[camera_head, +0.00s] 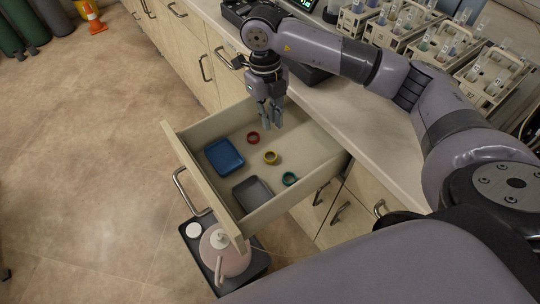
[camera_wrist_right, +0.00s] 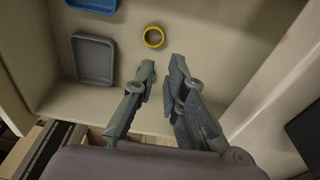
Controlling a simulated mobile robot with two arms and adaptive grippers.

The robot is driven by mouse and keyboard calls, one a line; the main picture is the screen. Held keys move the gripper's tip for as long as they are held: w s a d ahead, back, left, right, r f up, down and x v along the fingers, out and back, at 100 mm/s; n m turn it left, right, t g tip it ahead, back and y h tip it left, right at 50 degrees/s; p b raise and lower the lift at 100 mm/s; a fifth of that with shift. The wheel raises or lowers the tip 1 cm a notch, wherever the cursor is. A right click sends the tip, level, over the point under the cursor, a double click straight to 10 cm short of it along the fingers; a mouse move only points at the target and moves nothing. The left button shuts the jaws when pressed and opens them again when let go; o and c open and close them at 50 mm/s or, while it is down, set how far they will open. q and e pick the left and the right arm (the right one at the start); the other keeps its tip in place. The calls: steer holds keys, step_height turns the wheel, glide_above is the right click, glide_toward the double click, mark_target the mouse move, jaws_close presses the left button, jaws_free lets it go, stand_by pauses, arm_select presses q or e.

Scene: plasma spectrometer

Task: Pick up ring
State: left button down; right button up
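Three rings lie apart on the floor of an open drawer (camera_head: 222,132): a red ring (camera_head: 253,137), a yellow ring (camera_head: 270,157) and a teal ring (camera_head: 289,179). My right gripper (camera_head: 272,122) hangs above the drawer's back part, near the counter, pointing down. Its fingers are apart with nothing between them. In the right wrist view the yellow ring (camera_wrist_right: 153,37) lies beyond the fingertips (camera_wrist_right: 162,66), not touched. My left gripper is not in view.
A blue tray (camera_head: 224,157) and a grey tray (camera_head: 252,195) lie in the drawer's front part. The counter edge borders the drawer. Tube racks (camera_head: 490,75) stand on the counter. A pink round vessel (camera_head: 232,262) stands on a dark platform below the drawer.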

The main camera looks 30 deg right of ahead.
mark_target(274, 153)
steer(key=f, duration=0.8)
steer(key=s+f+p, duration=0.1)
steer(key=f, duration=0.3)
steer(key=shift+d, duration=0.25)
steer(key=shift+c, duration=0.4)
jaws_close()
step_height(274, 153, up, 20)
steer(key=shift+b, duration=0.3)
stand_by(1.1)
